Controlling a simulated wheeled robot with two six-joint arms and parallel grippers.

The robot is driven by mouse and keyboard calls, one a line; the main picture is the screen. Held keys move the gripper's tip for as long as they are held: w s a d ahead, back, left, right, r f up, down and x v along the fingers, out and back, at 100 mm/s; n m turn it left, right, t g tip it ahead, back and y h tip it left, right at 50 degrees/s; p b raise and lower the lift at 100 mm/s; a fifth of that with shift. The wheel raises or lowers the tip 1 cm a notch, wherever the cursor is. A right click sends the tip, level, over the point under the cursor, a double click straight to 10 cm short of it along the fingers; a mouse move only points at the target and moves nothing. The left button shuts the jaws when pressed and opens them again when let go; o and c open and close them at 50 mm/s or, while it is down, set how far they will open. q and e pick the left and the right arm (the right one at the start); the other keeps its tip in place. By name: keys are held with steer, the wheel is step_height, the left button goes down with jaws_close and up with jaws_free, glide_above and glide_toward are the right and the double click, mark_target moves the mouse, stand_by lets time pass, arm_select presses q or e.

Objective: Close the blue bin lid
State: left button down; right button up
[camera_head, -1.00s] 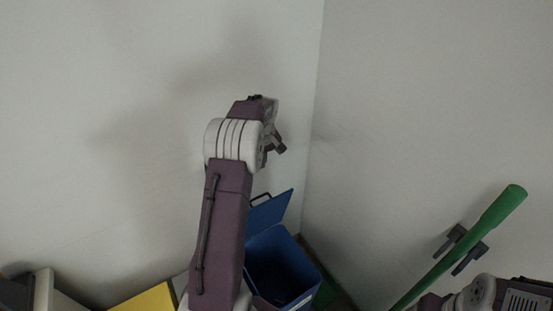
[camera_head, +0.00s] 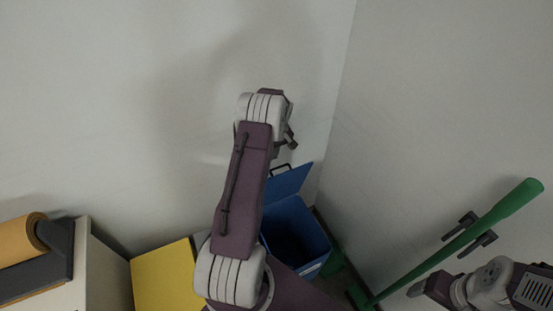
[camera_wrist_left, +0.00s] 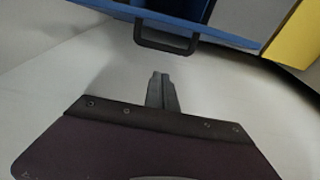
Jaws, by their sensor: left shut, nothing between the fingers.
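The blue bin (camera_head: 322,240) stands in the corner with its dark inside showing. Its blue lid (camera_head: 289,183) is open and tilted up at the back, with a black loop handle (camera_head: 280,168) on its upper edge. My left gripper (camera_head: 291,141) is shut and empty, above the lid near the wall; my left forearm hides part of the bin. In the left wrist view my shut fingers (camera_wrist_left: 160,78) point toward the handle (camera_wrist_left: 166,46) on the lid edge (camera_wrist_left: 235,38), with a gap between. My right gripper (camera_head: 423,289) is at lower right, its jaws unclear.
A green pole (camera_head: 450,245) leans at the right, with dark bracket-like pieces beside it. A yellow box (camera_head: 165,276) stands left of the bin. An orange roll (camera_head: 20,238) in a dark holder sits on a pale cabinet (camera_head: 100,270) at far left. Walls close in behind and right.

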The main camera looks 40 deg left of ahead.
arm_select(q)
steer(key=shift+s+d+f, duration=0.2)
steer(key=shift+s+d, duration=0.1)
steer(key=shift+d, duration=0.25)
steer(key=shift+s+d+f, duration=0.2)
steer(key=shift+s+d, duration=0.05)
steer(key=shift+d, duration=0.3)
steer(key=shift+f, duration=0.1)
